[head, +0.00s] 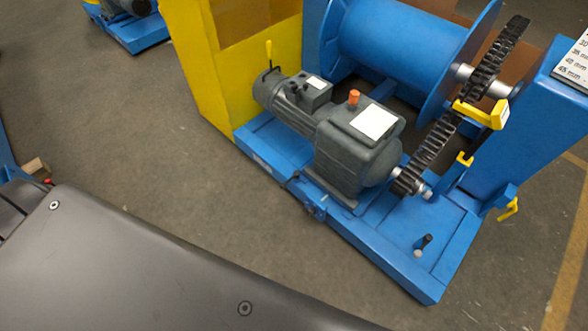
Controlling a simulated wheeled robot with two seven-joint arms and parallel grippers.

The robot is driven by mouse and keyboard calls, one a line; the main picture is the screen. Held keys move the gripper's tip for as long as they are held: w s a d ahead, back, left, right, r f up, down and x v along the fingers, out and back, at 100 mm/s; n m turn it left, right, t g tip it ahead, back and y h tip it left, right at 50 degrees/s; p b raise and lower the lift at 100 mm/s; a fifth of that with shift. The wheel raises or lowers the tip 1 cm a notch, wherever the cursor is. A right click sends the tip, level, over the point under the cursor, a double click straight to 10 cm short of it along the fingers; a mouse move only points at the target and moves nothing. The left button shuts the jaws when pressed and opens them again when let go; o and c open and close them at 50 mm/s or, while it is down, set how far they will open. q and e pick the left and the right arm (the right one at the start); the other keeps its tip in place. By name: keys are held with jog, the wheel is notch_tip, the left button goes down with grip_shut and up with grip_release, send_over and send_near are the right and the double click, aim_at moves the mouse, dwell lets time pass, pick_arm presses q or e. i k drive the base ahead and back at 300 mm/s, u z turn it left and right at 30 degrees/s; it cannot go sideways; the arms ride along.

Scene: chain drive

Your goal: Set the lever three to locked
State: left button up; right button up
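A chain drive (440,145) runs from a grey gear motor (355,150) up to a blue drum (400,45). Several lever-like parts show, and I cannot tell which is lever three. A thin yellow-tipped lever (268,52) stands upright at the motor's rear. A yellow handle (484,113) crosses in front of the upper chain. A smaller yellow hook-shaped part (465,159) is below it. Another yellow handle (508,209) is at the right side of the blue frame. A short black peg (424,241) stands on the base plate. Neither of my grippers is in view.
The blue base frame (400,270) carries the motor. A yellow cabinet (205,70) stands behind it at the left. A blue post (525,130) with a sign (575,65) is at the right. The grey floor (150,150) left of the base is mostly clear.

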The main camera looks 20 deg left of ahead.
aim_at(296, 175)
jog(key=z, duration=2.3)
jog(key=k, duration=0.4)
jog(key=u, duration=1.55)
